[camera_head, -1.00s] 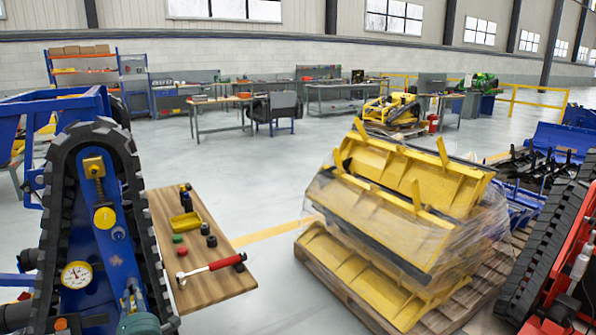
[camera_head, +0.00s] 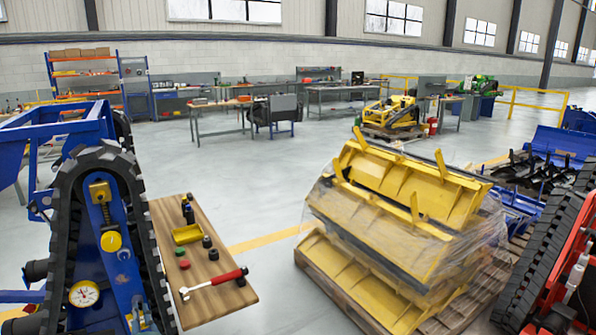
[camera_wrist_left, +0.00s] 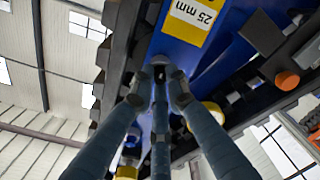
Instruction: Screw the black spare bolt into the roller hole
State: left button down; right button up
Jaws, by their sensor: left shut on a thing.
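A blue track carrier (camera_head: 119,262) with a black rubber track (camera_head: 63,215) stands at the left in the head view. My left gripper (camera_head: 139,316) shows only in part at its lower end, at the bottom edge. In the left wrist view its three blue-grey fingers (camera_wrist_left: 160,76) come together close to the carrier's blue face. They are shut on a small dark piece, which looks like the black bolt (camera_wrist_left: 159,72) and is mostly hidden by the fingertips. The roller hole cannot be made out. My right gripper is not in view.
Wrapped yellow buckets (camera_head: 400,215) stand on a pallet to the right. Floor is clear behind the bench.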

pick_arm(q)
jog(key=m+p, duration=0.3)
jog(key=m, duration=0.6)
jog(key=shift+d+f+m, duration=0.1)
jog(key=shift+f+m, duration=0.05)
jog(key=shift+m, duration=0.25)
jog(key=c, duration=1.9)
grip_release()
jog(key=shift+o, duration=0.2)
